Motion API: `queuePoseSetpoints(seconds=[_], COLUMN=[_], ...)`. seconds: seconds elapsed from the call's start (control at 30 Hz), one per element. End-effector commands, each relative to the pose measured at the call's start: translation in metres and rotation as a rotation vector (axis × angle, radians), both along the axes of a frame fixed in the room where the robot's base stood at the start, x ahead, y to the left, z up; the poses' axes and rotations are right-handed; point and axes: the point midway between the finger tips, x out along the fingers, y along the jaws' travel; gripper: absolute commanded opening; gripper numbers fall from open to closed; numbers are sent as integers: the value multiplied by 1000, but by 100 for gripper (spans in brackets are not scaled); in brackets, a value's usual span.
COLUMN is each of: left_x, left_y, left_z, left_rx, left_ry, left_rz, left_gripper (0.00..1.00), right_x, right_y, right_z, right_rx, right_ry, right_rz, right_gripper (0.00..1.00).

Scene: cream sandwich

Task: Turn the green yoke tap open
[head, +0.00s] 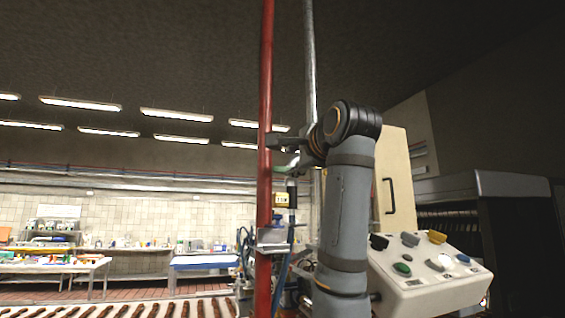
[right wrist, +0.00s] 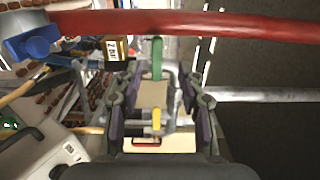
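The green yoke tap (right wrist: 157,58) shows in the right wrist view as a green handle in front of my right gripper, in line with the gap between its fingers. In the head view a small green part (head: 284,168) shows beside the red pipe, partly hidden by my gripper. My right gripper (right wrist: 157,92) is open, with its two fingers apart and nothing clearly held. In the head view the right gripper (head: 283,152) is raised close to the red pipe. Whether a finger touches the tap I cannot tell. My left gripper is not in view.
A red vertical pipe (head: 265,110) stands just left of the gripper, with a grey pipe (head: 311,60) behind. A yellow box marked 2 bar (right wrist: 115,48) sits near the tap. A button panel (head: 430,285) stands at lower right. Tables (head: 50,268) are far back left.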

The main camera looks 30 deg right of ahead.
Motion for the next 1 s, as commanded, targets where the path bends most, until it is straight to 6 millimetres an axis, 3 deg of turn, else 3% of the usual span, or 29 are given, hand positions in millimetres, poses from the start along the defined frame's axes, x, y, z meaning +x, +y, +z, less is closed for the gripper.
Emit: queuePoseSetpoints(seconds=[0.13,0.37,0.67,1.0], left_x=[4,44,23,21], left_y=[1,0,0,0], left_z=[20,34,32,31], left_rx=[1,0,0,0], left_ry=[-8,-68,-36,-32], left_rz=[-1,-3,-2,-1], left_gripper=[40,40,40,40], right_x=[32,61,65,65], right_y=[-7,-14,-15,-15], right_z=[4,2,0,0], right_rx=[0,-1,-1,-1], right_ry=[6,2,1,1], right_rz=[0,0,1,1], right_gripper=[40,40,40,0])
